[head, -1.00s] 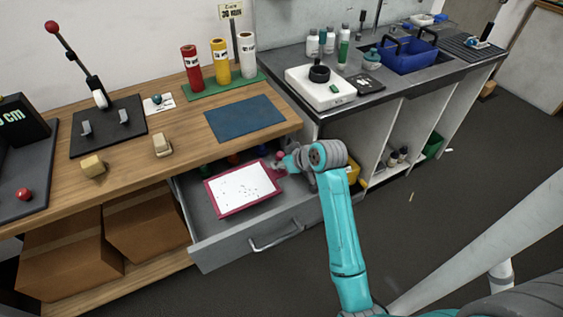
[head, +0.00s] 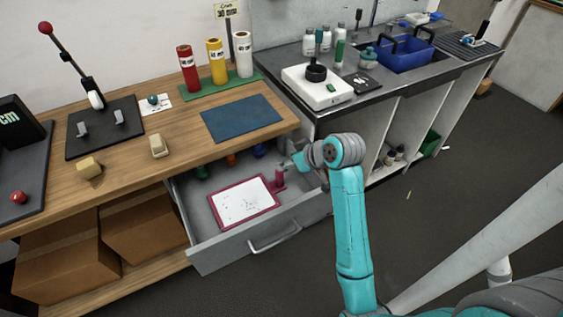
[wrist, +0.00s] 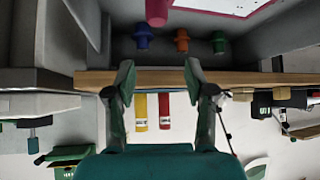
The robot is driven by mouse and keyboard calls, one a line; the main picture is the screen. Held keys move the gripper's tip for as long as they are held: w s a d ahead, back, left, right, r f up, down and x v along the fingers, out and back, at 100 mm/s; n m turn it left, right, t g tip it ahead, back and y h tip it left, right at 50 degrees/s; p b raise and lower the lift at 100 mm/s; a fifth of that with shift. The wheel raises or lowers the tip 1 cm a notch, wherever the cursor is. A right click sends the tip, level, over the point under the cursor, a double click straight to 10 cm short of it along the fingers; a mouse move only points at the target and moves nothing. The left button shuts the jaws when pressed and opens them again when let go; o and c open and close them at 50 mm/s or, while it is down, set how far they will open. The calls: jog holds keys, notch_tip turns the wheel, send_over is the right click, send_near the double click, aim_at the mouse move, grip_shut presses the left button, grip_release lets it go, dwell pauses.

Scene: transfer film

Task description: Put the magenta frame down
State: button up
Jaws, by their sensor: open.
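The magenta frame (head: 242,203) has a white speckled panel and a magenta handle (head: 279,179) at its right end. It lies low inside the open grey drawer (head: 212,248), seemingly flat on its floor. In the wrist view the handle (wrist: 157,12) and part of the frame (wrist: 215,5) show at the top edge. My gripper (head: 288,164) is at the drawer's right side, close to the handle. In the wrist view its fingers (wrist: 160,74) are spread apart with nothing between them, and the handle is apart from them.
Green (wrist: 218,42), orange (wrist: 182,40) and blue (wrist: 142,37) pieces stand at the drawer's back. The wooden bench (head: 180,150) overhangs the drawer, with a blue mat (head: 241,119) on top. A dark-topped counter (head: 400,80) is to the right.

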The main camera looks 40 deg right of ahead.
jog(key=v, duration=0.5)
jog(key=shift+s+r, duration=0.25)
jog(key=shift+r, duration=0.1)
jog(key=shift+s, duration=0.1)
